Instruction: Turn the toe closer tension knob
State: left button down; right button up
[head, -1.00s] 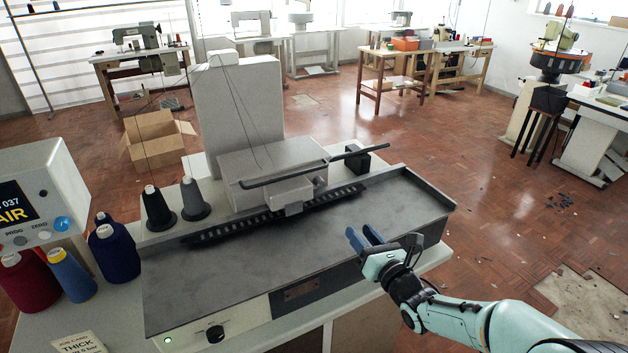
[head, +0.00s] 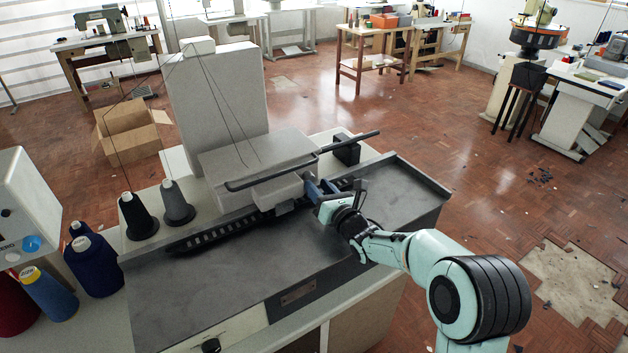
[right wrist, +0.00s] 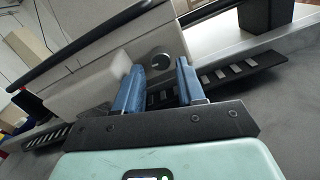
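The toe closer machine, a grey sewing head (head: 255,165) on a dark bed, stands in the middle of the head view. In the right wrist view a round dark knob (right wrist: 160,62) sits on the light end face of the machine's head (right wrist: 115,60). No label is readable on it. My right gripper (head: 320,186) is at the right end of the head, above the bed. Its blue fingers are apart and empty in the right wrist view (right wrist: 159,72), with the knob showing beyond and between their tips. In the head view the knob is hidden. My left gripper is out of view.
A long black bar (head: 300,162) runs along the head just above my right gripper. A dark slotted strip (head: 235,233) lies under the head. Another black knob (head: 210,345) is on the front panel. Thread cones (head: 176,203) stand at left. The bed's front (head: 220,285) is clear.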

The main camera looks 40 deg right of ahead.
aim_at(311, 179)
jog(key=shift+w+d, duration=0.15)
jog(key=shift+w, duration=0.65)
jog(key=shift+w+d, duration=0.15)
jog(key=shift+w, duration=0.65)
grip_shut()
